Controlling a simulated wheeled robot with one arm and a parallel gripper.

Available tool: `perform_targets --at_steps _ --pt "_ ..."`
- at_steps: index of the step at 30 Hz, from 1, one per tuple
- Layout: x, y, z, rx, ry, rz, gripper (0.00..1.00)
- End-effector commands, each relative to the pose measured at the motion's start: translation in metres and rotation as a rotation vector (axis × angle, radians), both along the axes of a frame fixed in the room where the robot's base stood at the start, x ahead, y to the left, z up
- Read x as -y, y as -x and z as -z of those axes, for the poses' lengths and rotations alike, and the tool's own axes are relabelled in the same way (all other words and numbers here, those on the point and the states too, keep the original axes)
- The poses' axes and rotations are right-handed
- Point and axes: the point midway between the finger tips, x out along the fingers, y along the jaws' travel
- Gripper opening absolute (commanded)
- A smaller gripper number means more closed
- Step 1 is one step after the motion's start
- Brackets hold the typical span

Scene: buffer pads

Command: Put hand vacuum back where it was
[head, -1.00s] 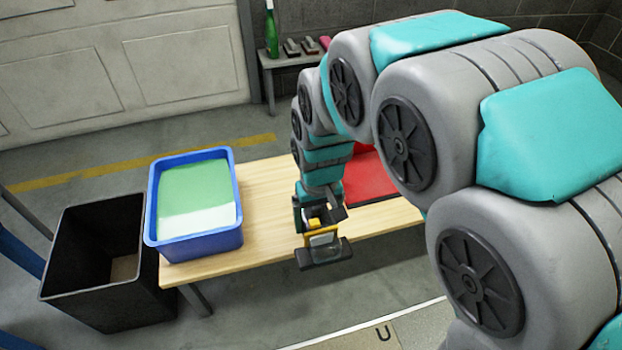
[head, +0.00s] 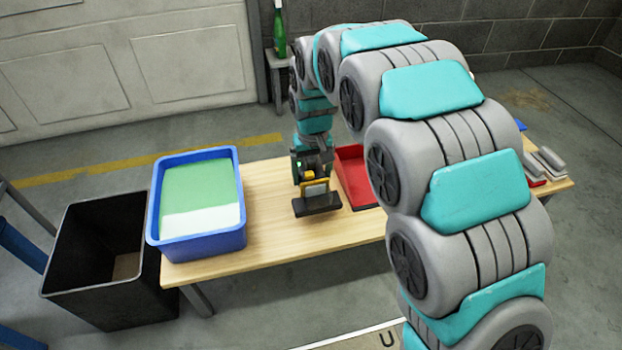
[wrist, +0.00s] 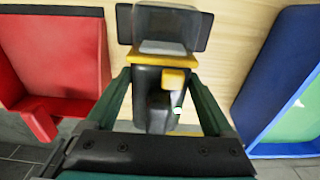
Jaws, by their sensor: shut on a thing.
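The hand vacuum (head: 317,203) is black with yellow parts and a wide dark nozzle head. My gripper (head: 312,170) is shut on it and holds it over the wooden table, between the blue bin and the red tray. In the wrist view the vacuum (wrist: 160,82) sits between the two dark green fingers of my gripper (wrist: 168,95), with its wide nozzle pointing away toward the tabletop. I cannot tell whether the nozzle touches the table.
A blue bin (head: 205,243) with green and white contents stands on the table's left end. A red tray (head: 352,180) lies right of the vacuum, partly behind my arm. Grey-and-red blocks (head: 545,165) lie at the right end. A black crate (head: 105,255) stands left. Bare tabletop (head: 270,235) is in front.

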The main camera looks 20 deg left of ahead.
Motion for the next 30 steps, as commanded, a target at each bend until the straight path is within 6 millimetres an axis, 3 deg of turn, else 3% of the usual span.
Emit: perform_targets --at_steps 9,18,28,29,30 --pt "-0.007 -0.014 0.001 0.001 -0.001 0.001 0.0" --pt "-0.007 -0.013 0.036 -0.001 0.001 0.0 0.0" --pt "-0.007 -0.013 0.037 0.001 -0.001 0.0 0.0" --pt "-0.007 -0.014 0.038 0.001 -0.001 0.0 0.88" --pt "-0.007 -0.014 0.038 0.002 -0.001 0.0 0.93"
